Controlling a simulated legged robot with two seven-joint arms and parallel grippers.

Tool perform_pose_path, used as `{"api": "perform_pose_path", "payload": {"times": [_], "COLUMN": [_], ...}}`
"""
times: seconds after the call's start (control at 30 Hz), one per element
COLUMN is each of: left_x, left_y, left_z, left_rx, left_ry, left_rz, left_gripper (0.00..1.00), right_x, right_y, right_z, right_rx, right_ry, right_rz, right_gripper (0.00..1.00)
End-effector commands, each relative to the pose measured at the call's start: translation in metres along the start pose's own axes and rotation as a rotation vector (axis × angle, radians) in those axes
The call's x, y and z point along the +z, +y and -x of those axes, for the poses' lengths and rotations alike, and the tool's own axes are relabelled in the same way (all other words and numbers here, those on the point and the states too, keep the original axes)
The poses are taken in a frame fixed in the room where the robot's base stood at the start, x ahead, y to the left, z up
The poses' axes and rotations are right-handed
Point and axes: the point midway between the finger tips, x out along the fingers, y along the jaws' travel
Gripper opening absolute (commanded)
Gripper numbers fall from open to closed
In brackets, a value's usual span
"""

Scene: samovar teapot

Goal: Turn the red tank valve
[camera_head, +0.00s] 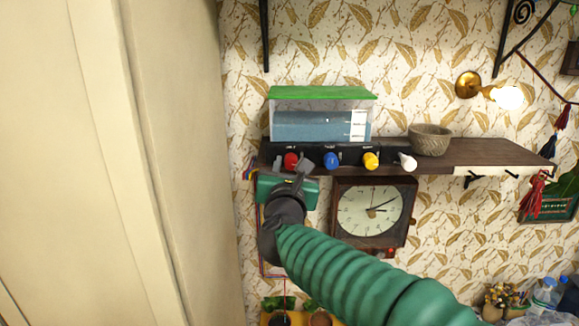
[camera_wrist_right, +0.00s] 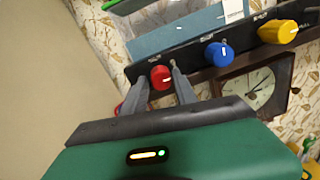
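The red valve (camera_head: 291,161) is a round knob at the left end of the black panel under the water tank (camera_head: 322,126), which has a green lid. In the right wrist view, the red valve (camera_wrist_right: 161,77) lies between the tips of my right gripper's two fingers, with the white mark on it pointing sideways. My right gripper (camera_head: 299,165) reaches up to it from below; in the right wrist view the gripper (camera_wrist_right: 158,72) is open with one finger on each side of the knob. I cannot tell whether the fingers touch it. My left gripper is not in view.
Blue (camera_head: 331,160), yellow (camera_head: 371,160) and white (camera_head: 407,161) knobs sit to the right on the panel. A bowl (camera_head: 429,140) stands on the wooden shelf (camera_head: 490,154). A square clock (camera_head: 370,210) hangs below. A tall pale panel (camera_head: 150,160) fills the left.

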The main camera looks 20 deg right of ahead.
Motion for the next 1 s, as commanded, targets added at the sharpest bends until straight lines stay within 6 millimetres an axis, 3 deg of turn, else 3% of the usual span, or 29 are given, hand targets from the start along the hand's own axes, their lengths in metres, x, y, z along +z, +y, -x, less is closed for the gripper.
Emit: {"api": "perform_pose_path", "payload": {"times": [0.03,0.23,0.67,1.0], "left_x": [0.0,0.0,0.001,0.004], "left_y": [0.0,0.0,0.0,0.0], "left_z": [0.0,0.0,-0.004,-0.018], "left_rx": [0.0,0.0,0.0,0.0], "left_ry": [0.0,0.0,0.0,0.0], "left_rz": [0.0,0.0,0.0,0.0], "left_gripper": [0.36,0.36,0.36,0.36], "right_x": [0.0,0.0,-0.002,-0.004], "right_y": [0.0,0.001,0.0,-0.001], "right_z": [0.0,0.0,0.0,0.0], "right_rx": [0.0,0.001,0.001,0.003], "right_ry": [0.0,0.001,-0.001,-0.013], "right_rz": [0.0,0.0,0.045,0.268], "right_gripper": [0.26,0.0,0.0,0.0]}}
